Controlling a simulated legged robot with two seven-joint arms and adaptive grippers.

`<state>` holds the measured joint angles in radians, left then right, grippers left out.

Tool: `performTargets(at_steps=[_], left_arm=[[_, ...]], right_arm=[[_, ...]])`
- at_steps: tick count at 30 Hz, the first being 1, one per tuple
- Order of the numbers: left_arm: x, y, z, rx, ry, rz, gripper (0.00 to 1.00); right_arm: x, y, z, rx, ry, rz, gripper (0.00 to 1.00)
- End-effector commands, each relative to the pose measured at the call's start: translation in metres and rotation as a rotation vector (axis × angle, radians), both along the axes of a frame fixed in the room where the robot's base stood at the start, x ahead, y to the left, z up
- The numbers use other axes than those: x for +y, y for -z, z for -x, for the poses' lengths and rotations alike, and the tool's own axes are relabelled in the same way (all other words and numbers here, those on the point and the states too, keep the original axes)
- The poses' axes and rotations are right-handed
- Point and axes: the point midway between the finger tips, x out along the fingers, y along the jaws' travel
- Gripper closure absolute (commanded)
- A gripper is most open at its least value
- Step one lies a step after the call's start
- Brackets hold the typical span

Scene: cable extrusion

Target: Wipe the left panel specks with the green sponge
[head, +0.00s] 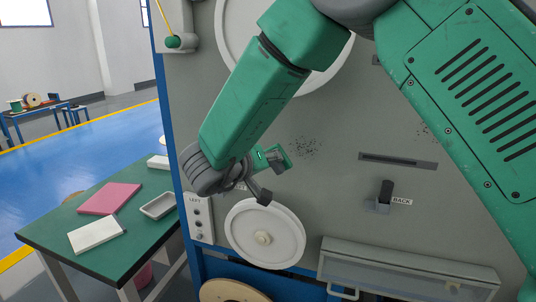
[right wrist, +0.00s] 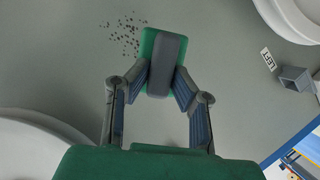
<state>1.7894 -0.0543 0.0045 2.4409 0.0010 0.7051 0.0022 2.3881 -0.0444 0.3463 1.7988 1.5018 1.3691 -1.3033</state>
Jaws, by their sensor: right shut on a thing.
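My right gripper (head: 262,172) is in front of the grey panel (head: 340,205). In the right wrist view its fingers (right wrist: 161,84) are shut on the green sponge (right wrist: 150,45), which has a dark grey band along its middle. In the head view a small part of the green sponge (head: 281,158) shows past the fingers. The left cluster of dark specks (head: 304,147) lies just right of the sponge there. In the right wrist view the specks (right wrist: 122,36) are left of the sponge. Whether the sponge touches the panel I cannot tell. My left gripper is not in view.
A second, fainter speck cluster (head: 424,130) is partly behind my arm. A white wheel (head: 265,236) sits below the gripper. A slot (head: 398,161) and the BACK lever (head: 386,192) are to the right. A green table (head: 62,230) stands at left with a pink pad (head: 109,199).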

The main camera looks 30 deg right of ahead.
Motion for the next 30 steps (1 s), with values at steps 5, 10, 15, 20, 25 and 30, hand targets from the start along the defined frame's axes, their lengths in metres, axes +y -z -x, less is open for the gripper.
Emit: performTargets(at_steps=[5,10,15,20,25,30], left_arm=[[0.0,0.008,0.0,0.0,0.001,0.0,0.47],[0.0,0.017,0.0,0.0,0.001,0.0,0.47],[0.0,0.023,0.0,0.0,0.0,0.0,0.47],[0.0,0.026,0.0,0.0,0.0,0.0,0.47],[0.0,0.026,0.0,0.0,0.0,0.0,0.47],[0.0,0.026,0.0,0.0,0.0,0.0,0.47]], right_arm=[[-0.007,0.002,-0.008,-0.001,0.002,0.001,1.0],[-0.021,0.002,-0.02,-0.001,0.001,0.002,1.0],[-0.032,0.001,-0.03,-0.001,0.001,0.002,1.0],[-0.039,0.0,-0.035,-0.001,0.0,0.001,1.0],[-0.042,0.0,-0.037,0.0,-0.001,0.001,1.0],[-0.042,-0.001,-0.037,0.0,0.0,0.002,1.0]])
